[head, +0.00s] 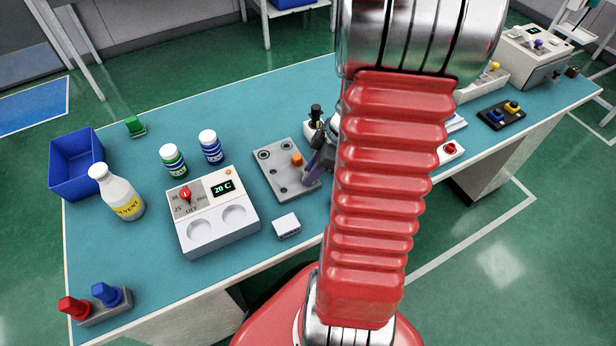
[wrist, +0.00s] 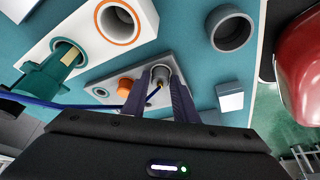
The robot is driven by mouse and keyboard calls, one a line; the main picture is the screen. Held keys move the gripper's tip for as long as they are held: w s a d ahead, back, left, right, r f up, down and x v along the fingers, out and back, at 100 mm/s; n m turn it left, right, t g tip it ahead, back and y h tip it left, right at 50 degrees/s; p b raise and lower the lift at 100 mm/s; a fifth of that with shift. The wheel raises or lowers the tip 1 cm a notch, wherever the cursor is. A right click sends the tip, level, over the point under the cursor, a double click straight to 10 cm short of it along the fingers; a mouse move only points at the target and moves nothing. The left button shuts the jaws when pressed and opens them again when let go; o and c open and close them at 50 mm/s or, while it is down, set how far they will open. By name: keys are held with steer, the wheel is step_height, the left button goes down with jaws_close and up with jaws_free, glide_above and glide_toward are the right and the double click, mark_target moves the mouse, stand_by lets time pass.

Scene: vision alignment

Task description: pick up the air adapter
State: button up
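In the wrist view, a short grey cylinder (wrist: 160,72) with a small brass-coloured tip stands on the grey plate, between the fingertips of my gripper (wrist: 160,88). It may be the air adapter, but I cannot be sure. The two fingers are apart, one on each side of it; I cannot tell whether they touch it. A thin blue hose (wrist: 60,104) runs from the left to the brass tip. In the head view, my gripper (head: 318,165) is low at the right end of the grey plate (head: 265,172), and my red arm hides part of the bench there.
An orange cap (head: 297,159) sits on the plate close to the fingers. A white block (wrist: 85,45) with a green fitting (wrist: 50,75) is nearby. A heater box (head: 215,210), a small white block (head: 286,226), bottles (head: 210,147) and a blue bin (head: 75,162) stand to the left.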

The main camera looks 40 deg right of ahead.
jaws_close()
steer(key=shift+r, duration=0.1)
step_height(320, 180, up, 10)
stand_by(0.7)
stand_by(0.4)
